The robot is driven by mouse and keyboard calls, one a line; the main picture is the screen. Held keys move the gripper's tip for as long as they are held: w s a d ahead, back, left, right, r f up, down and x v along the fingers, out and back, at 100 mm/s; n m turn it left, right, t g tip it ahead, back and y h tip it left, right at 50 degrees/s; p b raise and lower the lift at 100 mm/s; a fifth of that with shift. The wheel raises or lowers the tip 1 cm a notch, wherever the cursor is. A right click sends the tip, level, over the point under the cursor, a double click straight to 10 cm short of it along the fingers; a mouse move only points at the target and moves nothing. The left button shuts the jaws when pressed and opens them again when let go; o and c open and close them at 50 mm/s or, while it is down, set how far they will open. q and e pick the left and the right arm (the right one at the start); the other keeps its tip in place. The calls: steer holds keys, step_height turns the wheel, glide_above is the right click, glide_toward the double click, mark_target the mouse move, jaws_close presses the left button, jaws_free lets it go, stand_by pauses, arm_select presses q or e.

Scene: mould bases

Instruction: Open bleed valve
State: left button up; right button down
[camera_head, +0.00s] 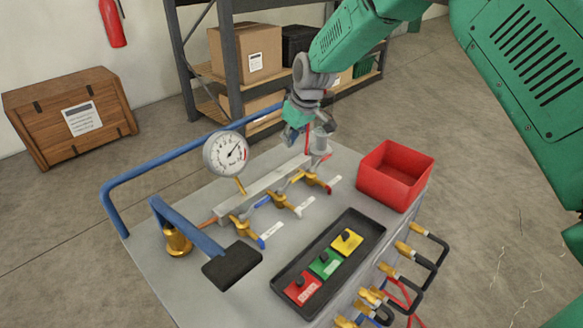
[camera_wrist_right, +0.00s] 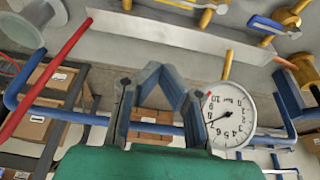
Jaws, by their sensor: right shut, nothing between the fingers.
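A pressure panel (camera_head: 190,273) carries a grey manifold bar (camera_head: 262,191) with several brass valves. An upright red rod (camera_head: 307,140) stands beside a grey cylinder at that end; a long red rod also shows in the right wrist view (camera_wrist_right: 45,80). No label tells me which is the bleed valve. My right gripper (camera_head: 293,138) is shut and empty, above the manifold's far end. In the right wrist view its fingertips (camera_wrist_right: 163,72) meet below the bar.
A round gauge (camera_head: 226,152) rises from the manifold, beside a blue rail (camera_head: 155,168). A blue lever with a black pad (camera_head: 232,265) spans the front left. A red bin (camera_head: 365,175) and a black tray (camera_head: 375,232) with coloured tags take up the right.

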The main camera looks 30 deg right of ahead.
mark_target(280, 172)
steer(key=x, duration=1)
steer(key=shift+f+p, duration=0.25)
steer(key=shift+p, duration=0.05)
steer(key=s, duration=0.2)
steer(key=p, duration=0.1)
steer(key=shift+s+d+r, duration=0.35)
steer(key=shift+s+d, duration=0.15)
steer(key=shift+s, duration=0.45)
steer(key=shift+f, duration=0.1)
steer(key=shift+s+d+m+p, duration=0.15)
steer(key=shift+d+m+p, duration=0.05)
steer(key=shift+m+p, duration=0.15)
